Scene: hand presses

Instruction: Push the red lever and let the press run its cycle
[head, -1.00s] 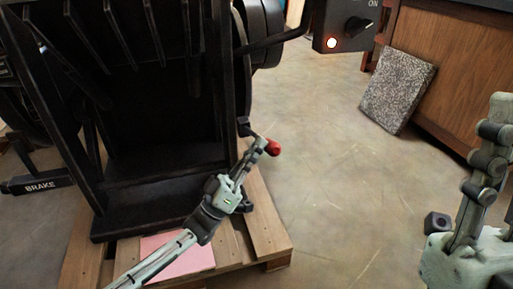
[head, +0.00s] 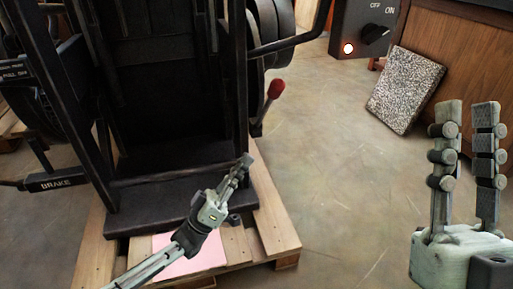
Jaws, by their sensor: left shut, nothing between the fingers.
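The press (head: 170,190) is a large black machine on a wooden pallet. The red lever (head: 275,89) has a red knob on a dark rod at the press's right side, with its knob pointing up. My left gripper (head: 246,161) is shut and empty in front of the press's lower right post, below the lever and apart from it. My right gripper (head: 465,108) is at the right of the head view, fingers pointing up and spread apart, empty and far from the lever.
A control box (head: 363,29) with an ON/OFF knob and a lit lamp hangs at the top. A brake pedal (head: 53,181) is at the left. A pink sheet (head: 190,257) lies on the pallet (head: 268,215). A speckled slab (head: 406,90) leans on a wooden cabinet. The middle floor is clear.

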